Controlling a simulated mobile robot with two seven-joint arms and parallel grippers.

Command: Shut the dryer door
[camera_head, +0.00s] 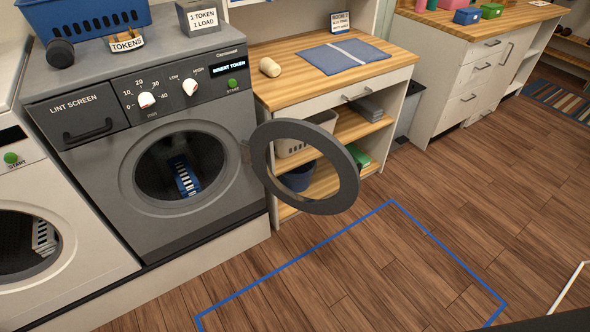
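The dryer (215,210) is a grey front-loader on a pale plinth at the left. Its round door (348,178) stands wide open, swung out to the right of the machine from the right side of the opening. The door is a dark ring with a see-through middle, and the shelves show through it. The dryer's round opening (150,172) is uncovered, with a blue and white item (185,176) inside the dark drum. Neither of my grippers shows in the head view.
A wooden-topped shelf unit (290,85) stands right of the dryer, close behind the open door. A second machine (60,250) is at the left. Blue tape (290,262) marks a clear floor area in front. A blue basket (85,18) sits on the dryer.

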